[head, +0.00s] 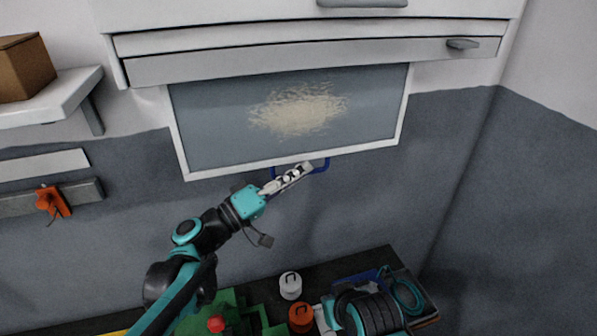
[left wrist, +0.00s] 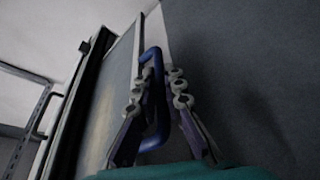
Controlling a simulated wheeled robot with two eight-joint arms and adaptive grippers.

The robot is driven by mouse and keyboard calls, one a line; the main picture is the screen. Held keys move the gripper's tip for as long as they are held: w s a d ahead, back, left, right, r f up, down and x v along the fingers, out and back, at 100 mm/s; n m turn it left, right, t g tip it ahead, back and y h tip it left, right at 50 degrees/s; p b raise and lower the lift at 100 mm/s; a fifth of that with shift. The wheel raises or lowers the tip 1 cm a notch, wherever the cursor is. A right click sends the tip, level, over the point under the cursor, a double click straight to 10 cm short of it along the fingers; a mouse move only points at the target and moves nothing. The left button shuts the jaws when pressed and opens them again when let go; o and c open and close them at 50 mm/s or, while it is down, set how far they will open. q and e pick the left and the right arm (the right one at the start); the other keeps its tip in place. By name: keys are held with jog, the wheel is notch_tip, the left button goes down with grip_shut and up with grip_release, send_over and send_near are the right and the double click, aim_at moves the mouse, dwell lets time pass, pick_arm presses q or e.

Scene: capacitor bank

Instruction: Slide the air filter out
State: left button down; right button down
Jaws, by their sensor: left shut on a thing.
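The air filter (head: 215,120) is a flat panel with a white frame and a grey face. A beige patch of dust lies on its middle. It sticks out below the slot of the white cabinet. A blue handle (head: 324,164) is on its near edge. My left gripper (head: 306,168) reaches up from the lower left and is shut on the handle. In the left wrist view the fingers (left wrist: 163,82) stand on either side of the blue handle (left wrist: 153,125), beside the filter's frame (left wrist: 131,60). My right gripper is not in view.
The white cabinet (head: 300,45) hangs above, with a grey latch (head: 462,44) on its front strip. A shelf with a cardboard box (head: 24,68) is at the left. A bench below holds a white canister (head: 290,285), an orange canister (head: 301,317) and a teal hose (head: 405,295).

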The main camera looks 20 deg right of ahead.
pick_arm(q)
jog(key=c, duration=1.6)
grip_release()
jog(key=v, duration=1.2)
